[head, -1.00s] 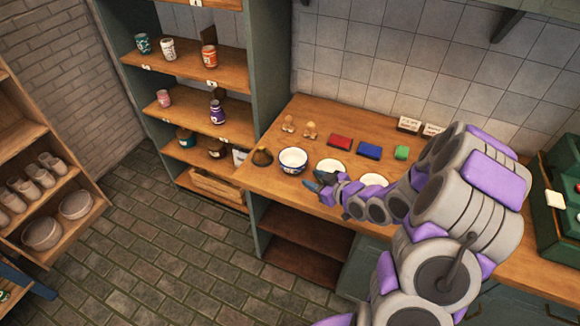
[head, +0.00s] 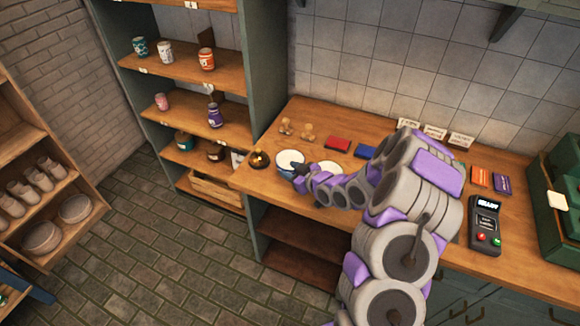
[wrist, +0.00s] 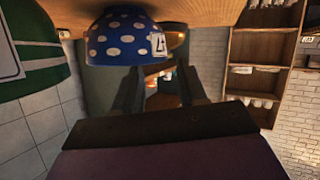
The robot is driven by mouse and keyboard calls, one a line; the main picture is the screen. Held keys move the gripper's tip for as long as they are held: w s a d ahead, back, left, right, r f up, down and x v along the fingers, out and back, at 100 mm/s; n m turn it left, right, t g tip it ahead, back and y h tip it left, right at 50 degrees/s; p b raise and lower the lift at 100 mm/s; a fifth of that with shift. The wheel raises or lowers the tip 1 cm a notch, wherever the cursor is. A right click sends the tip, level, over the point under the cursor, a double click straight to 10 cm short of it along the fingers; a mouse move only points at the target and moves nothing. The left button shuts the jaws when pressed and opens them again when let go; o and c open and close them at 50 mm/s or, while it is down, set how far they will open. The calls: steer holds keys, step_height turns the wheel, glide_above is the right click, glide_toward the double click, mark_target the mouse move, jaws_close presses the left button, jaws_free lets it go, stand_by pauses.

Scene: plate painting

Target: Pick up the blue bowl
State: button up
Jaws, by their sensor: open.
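The blue bowl (head: 285,168) stands on the wooden counter near its front left edge, its white inside showing in the head view. In the wrist view, which looks upside down, the blue bowl (wrist: 122,38) has white dots and a small label. My gripper (head: 299,171) is at the bowl's near right side in the head view, partly covering it. In the wrist view my gripper (wrist: 160,85) is open, with nothing between its two dark fingers. The bowl lies toward the left finger, not between the fingers; whether they touch it I cannot tell.
A green-and-white striped vessel (wrist: 30,55) is close on the left in the wrist view.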

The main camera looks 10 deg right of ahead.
mark_target(281, 168)
steer(key=shift+w+f, duration=0.15)
steer(key=shift+w, duration=0.2)
steer(key=w+a, duration=0.1)
steer(key=w+a+f, duration=0.1)
steer(key=w+a, duration=0.1)
steer(key=shift+w+a+f+b, duration=0.2)
steer(key=shift+w+f+b, duration=0.05)
steer(key=shift+f+b, duration=0.05)
steer(key=shift+d, duration=0.6)
steer(key=c, duration=0.3)
steer(key=shift+a, duration=0.45)
jaws_close()
